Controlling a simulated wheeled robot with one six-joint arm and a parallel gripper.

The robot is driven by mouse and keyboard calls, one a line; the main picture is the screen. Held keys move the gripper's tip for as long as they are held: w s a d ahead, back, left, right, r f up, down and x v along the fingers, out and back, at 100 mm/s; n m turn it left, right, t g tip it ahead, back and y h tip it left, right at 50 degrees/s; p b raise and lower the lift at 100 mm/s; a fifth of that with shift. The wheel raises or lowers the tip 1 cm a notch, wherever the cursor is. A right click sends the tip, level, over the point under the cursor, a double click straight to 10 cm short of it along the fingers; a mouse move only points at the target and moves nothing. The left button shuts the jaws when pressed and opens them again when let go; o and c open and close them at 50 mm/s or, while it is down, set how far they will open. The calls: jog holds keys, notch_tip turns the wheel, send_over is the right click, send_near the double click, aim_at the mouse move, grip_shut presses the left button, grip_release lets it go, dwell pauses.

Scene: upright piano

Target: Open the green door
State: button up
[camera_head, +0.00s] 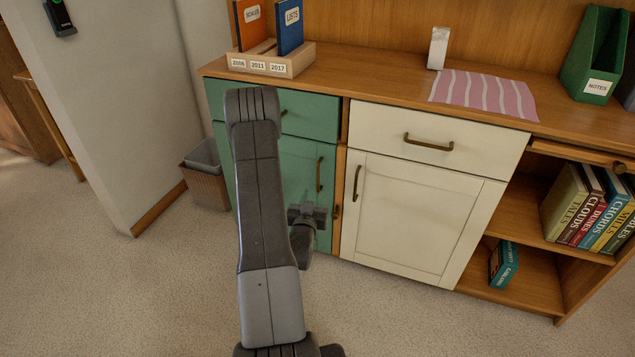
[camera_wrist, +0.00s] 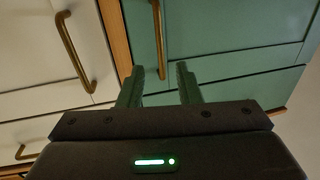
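The green door (camera_head: 300,160) is shut, below a shut green drawer (camera_head: 312,115) at the cabinet's left end. My arm covers much of its left part in the head view. Its upright brass handle (camera_head: 320,174) is on the door's right side. In the wrist view, which looks turned over, the handle (camera_wrist: 158,40) shows upright above my gripper. My gripper (camera_wrist: 160,67) is open, its two fingers apart. The handle's lower end in that view appears between the fingertips; I cannot tell whether it is between them in depth. No finger contact is visible.
A white door (camera_head: 410,210) and white drawer (camera_head: 435,138) adjoin on the right, with protruding handles. Open shelves with books (camera_head: 590,210) lie farther right. A waste bin (camera_head: 205,175) stands left of the cabinet. The carpet (camera_head: 130,290) in front is clear.

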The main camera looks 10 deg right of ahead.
aim_at(318, 179)
jog(key=b+x, duration=0.1)
jog(key=x, duration=0.6)
jog(key=shift+w+d, duration=0.15)
jog(key=shift+w, duration=0.25)
jog(key=shift+c, duration=0.4)
grip_shut()
